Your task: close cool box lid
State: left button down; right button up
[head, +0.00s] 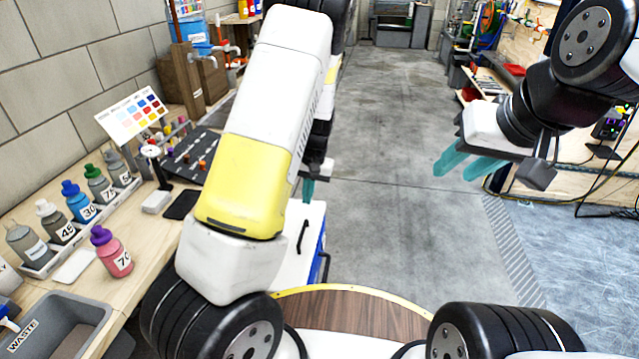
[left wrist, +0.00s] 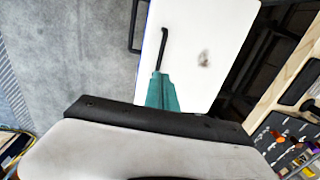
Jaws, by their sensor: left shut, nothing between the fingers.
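The cool box has a white lid (head: 296,262) with a dark handle and a blue side (head: 322,255). It stands on the floor beside the workbench, partly hidden behind my left arm. My left gripper (head: 308,190) points down over the far end of the lid, shut and empty. In the left wrist view the white lid (left wrist: 215,50) fills the upper middle, and my teal fingertips (left wrist: 160,78) overlap the lower end of its black handle (left wrist: 162,48); I cannot tell whether they touch. How far the lid is open is unclear. My right gripper (head: 455,165) is open and empty, above the floor at right.
The concrete floor (head: 390,220) in the middle is clear. Shelving and cables line the right.

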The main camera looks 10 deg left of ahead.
aim_at(303, 230)
pick_arm(q)
jog(key=f, duration=0.3)
jog(key=a+f, duration=0.1)
jog(key=f, duration=0.7)
jog(key=shift+a, duration=0.25)
jog(key=shift+f, duration=0.15)
jog(key=shift+f, duration=0.1)
jog(key=shift+s+d+f, duration=0.1)
jog(key=shift+d+f, duration=0.2)
jog(key=shift+f, duration=0.35)
jog(key=shift+s+d+f, duration=0.1)
jog(key=shift+d+f, duration=0.15)
jog(key=shift+f, duration=0.35)
